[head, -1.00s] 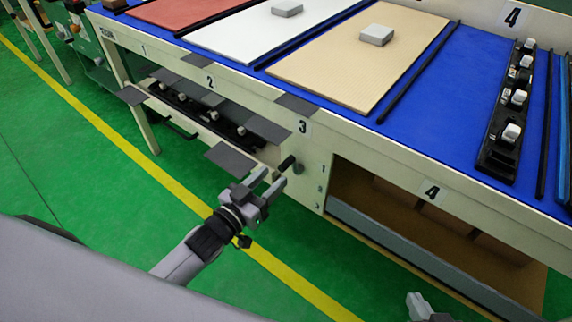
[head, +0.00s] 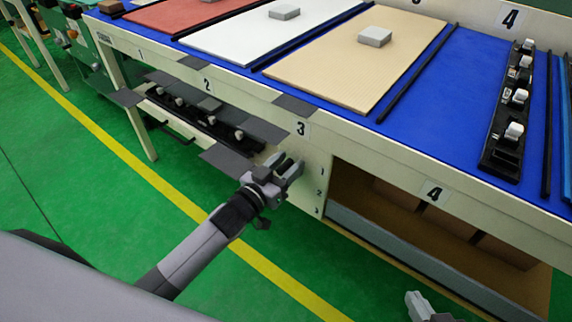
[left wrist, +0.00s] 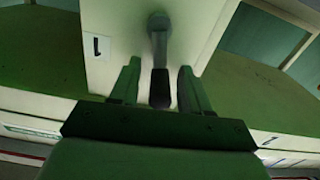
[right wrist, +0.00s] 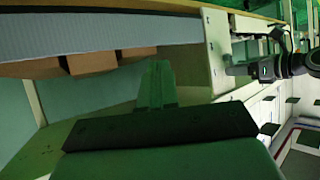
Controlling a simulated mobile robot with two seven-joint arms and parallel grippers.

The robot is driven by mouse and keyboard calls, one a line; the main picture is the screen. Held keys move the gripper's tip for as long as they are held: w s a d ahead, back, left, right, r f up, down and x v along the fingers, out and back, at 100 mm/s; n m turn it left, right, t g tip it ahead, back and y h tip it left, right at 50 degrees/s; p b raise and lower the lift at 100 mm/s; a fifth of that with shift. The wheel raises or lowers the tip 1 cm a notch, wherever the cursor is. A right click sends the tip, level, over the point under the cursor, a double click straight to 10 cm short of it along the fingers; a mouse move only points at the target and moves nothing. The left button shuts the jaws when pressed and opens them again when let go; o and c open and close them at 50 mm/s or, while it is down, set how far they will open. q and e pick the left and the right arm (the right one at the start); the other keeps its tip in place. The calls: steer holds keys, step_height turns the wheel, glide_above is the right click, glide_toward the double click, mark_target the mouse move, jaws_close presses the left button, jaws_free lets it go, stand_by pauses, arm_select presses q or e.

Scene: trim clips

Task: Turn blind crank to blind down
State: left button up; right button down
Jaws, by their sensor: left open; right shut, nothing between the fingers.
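The blind crank is on the cream panel below the bench edge. In the left wrist view it has a grey arm (left wrist: 160,42) and a black handle (left wrist: 160,90). My left gripper (head: 289,168) is open at the crank in the head view. In the left wrist view its fingers (left wrist: 158,88) stand on either side of the black handle; contact cannot be told. A grey slat-like strip (head: 405,245), perhaps the blind, crosses the open bay right of the panel. My right gripper (right wrist: 157,88) is shut and empty, low in front of the bay; it also shows in the head view (head: 420,305).
Dark flaps (head: 226,160) stick out from the bench front left of the crank. Brown boxes (right wrist: 98,62) stand inside the bay. The blue bench top (head: 420,120) carries boards and a black clip strip (head: 506,125). Green floor in front is clear.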

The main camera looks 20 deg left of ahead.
arm_select(q)
jaws_close()
steer(key=shift+s+d+r+m+p, duration=0.15)
steer(key=shift+d+r+m+p, duration=0.1)
steer(key=shift+m+p, duration=0.3)
steer(key=shift+s+d+f+m, duration=0.1)
steer(key=shift+d+m, duration=0.2)
steer(key=shift+m, duration=0.65)
arm_select(e)
steer(key=shift+s+d+f+h, duration=0.3)
steer(key=shift+s+d+f, duration=0.2)
steer(key=shift+f, duration=0.1)
arm_select(q)
jaws_free()
arm_select(e)
steer(key=shift+w+r, duration=0.15)
steer(key=shift+r, duration=0.05)
steer(key=shift+r, duration=0.1)
